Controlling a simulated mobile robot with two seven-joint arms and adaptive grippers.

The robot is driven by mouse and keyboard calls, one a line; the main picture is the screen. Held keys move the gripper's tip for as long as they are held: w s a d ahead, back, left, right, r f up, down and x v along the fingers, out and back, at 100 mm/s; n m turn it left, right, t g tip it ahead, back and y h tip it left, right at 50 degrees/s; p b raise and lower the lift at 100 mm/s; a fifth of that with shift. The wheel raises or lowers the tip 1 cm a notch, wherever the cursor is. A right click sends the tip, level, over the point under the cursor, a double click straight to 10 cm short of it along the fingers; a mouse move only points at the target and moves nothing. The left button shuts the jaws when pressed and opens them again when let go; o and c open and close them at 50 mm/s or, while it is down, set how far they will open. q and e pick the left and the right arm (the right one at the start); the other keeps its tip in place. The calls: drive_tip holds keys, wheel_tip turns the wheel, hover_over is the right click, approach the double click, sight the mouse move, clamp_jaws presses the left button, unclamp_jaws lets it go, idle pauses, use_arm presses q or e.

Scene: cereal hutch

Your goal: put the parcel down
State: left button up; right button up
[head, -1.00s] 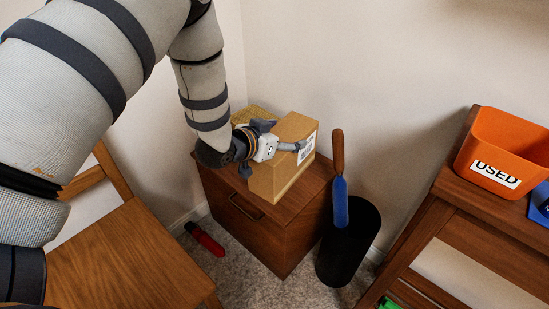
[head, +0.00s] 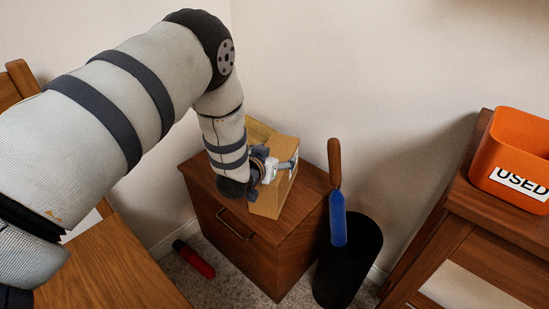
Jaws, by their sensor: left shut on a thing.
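The parcel (head: 268,203) is a brown cardboard box at the top of the small wooden cabinet (head: 240,241). My left gripper (head: 282,168) is shut on the parcel, near its upper right side. My left arm comes in from the left and hides part of the parcel. I cannot tell whether the parcel's underside touches the cabinet top. My right gripper is not in view.
A red object (head: 195,260) lies on the floor. An orange bin (head: 512,158) labelled USED sits on a wooden unit at right.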

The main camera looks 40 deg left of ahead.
use_arm(q)
drive_tip(key=o, duration=2)
drive_tip(key=shift+r, duration=0.15)
drive_tip(key=p+v, duration=0.2)
drive_tip(key=v, duration=1)
drive_tip(key=shift+d+p, duration=0.1)
drive_tip(key=shift+p, duration=0.25)
